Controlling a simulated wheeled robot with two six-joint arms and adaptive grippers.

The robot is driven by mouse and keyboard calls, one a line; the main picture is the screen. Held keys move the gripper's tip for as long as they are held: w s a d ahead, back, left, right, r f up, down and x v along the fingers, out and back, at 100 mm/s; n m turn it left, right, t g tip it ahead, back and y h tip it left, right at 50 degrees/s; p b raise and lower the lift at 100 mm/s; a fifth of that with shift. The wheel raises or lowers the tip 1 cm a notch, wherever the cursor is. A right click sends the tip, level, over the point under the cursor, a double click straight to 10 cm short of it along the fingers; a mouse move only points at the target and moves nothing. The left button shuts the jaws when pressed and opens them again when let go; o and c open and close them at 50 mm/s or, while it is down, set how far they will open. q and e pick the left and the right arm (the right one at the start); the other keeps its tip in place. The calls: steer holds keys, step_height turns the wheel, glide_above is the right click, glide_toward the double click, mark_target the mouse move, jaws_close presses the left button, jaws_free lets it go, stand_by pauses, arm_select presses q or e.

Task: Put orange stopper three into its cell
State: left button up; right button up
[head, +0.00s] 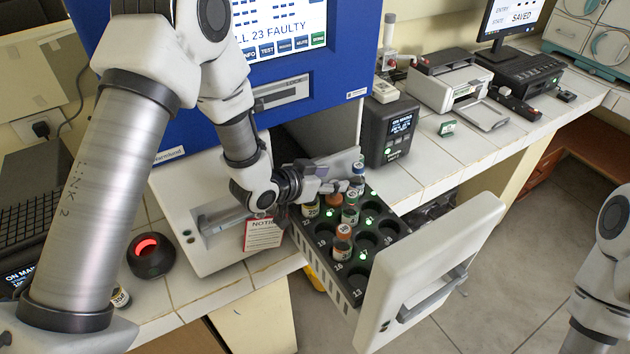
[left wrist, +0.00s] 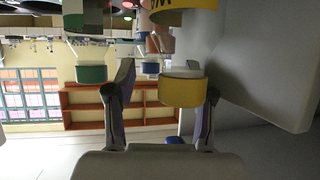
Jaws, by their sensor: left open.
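The pulled-out drawer rack (head: 386,240) holds several labelled vials among empty round cells, some lit green. I cannot tell which is number three. My left gripper (head: 328,187) is at the rack's back edge, above a vial with a yellowish label (head: 310,209). In the left wrist view, the left gripper (left wrist: 162,95) is open, with a yellow-banded cylinder (left wrist: 183,92) at its right finger; no grip shows. My right gripper is out of view.
The drawer front (head: 430,270) stands out over the floor. A blue-stoppered vial (head: 357,178) is at the rack's back. A dark round device (head: 151,255) and a loose vial (head: 121,298) are on the tiled counter.

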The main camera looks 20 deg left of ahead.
arm_select(q)
steer(key=b+v, duration=0.2)
steer(key=v, duration=0.8)
steer(key=shift+s+a+r, duration=0.1)
stand_by(0.8)
